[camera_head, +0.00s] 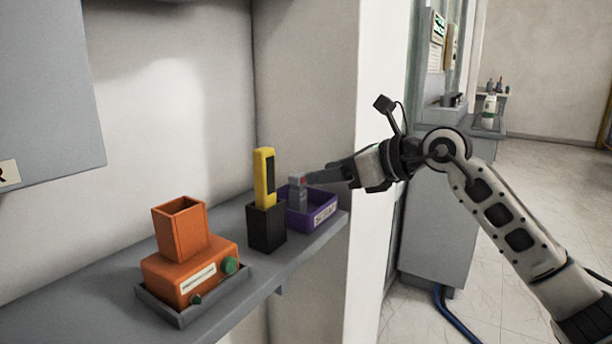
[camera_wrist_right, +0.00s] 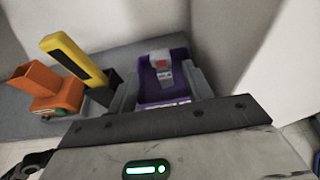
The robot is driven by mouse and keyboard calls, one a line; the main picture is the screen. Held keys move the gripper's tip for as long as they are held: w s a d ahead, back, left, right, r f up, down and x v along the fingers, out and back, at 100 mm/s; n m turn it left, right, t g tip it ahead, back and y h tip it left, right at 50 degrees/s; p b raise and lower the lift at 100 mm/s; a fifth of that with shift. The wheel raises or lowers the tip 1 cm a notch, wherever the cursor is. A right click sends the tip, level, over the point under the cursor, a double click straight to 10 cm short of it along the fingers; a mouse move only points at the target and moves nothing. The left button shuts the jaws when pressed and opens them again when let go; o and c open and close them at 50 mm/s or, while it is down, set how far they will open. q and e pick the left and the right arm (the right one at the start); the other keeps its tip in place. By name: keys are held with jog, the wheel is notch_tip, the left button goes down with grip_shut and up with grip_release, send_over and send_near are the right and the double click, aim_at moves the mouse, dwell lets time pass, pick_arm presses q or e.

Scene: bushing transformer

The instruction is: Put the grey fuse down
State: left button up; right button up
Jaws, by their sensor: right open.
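The grey fuse (camera_head: 297,192) stands in the purple bin (camera_head: 325,213) at the right end of the shelf. A small red patch shows near its top. The fuse also shows in the right wrist view (camera_wrist_right: 161,66), inside the purple bin (camera_wrist_right: 150,92) and between the spread fingers. My right gripper (camera_head: 308,180) reaches in from the right, with its fingertips close to the fuse's top. It is open, and I cannot tell whether a finger touches the fuse. My left gripper is not in view.
A black holder (camera_head: 266,229) with an upright yellow tool (camera_head: 264,177) stands just left of the bin. An orange device with an open-topped box (camera_head: 190,264) sits in a grey tray further left. The grey shelf's (camera_head: 100,270) left part is clear. A wall rises behind the bin.

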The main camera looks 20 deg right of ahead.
jog(key=shift+v, duration=1.45)
